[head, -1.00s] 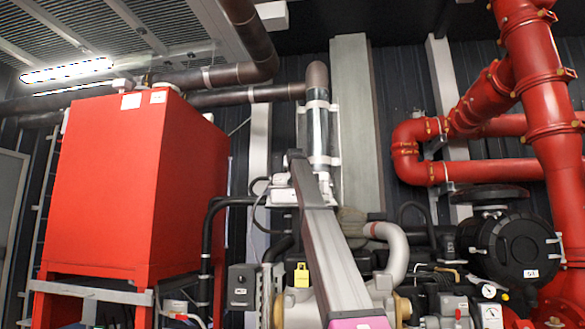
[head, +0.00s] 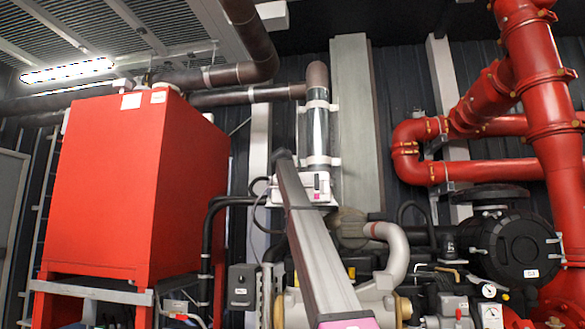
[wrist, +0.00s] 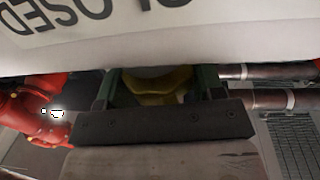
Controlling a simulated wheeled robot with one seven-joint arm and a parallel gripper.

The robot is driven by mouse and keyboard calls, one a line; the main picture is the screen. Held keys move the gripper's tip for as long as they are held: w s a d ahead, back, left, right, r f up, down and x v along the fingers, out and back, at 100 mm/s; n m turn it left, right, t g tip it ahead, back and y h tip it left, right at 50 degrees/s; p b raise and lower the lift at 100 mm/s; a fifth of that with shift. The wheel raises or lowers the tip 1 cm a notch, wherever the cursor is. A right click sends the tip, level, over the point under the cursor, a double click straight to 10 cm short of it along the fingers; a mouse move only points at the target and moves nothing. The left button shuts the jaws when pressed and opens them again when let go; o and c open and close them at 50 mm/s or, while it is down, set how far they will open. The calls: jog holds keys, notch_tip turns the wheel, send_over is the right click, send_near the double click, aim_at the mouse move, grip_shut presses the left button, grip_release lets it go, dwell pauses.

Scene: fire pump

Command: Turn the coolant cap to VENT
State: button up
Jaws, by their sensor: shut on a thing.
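In the wrist view my gripper (wrist: 160,88) shows as two dark green fingers beyond a dark bar. A yellow part (wrist: 160,82) sits between the fingers, and they are shut on it. It appears to be the coolant cap, but only its lower edge shows and no VENT mark is visible. A white surface (wrist: 150,35) with upside-down black lettering, apparently CLOSED, covers the top of the view and hides the rest. In the head view my arm rises up the middle to a white wrist part; the fingers and the cap cannot be made out there.
In the head view a red tank (head: 115,185) on a stand is at the left. Red pipes (head: 545,100) and a round black housing (head: 515,245) are at the right. A grey hose (head: 395,255) is close to the right of my arm. Pipes run overhead.

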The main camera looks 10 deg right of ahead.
jog(key=shift+a+m+g+h, duration=0.1)
jog(key=shift+m+g+h, duration=1.3)
jog(key=shift+h, duration=0.6)
jog(key=o, duration=0.9)
jog(key=v, duration=1)
jog(key=shift+s+a+f, duration=0.1)
jog(key=shift+s+a, duration=0.15)
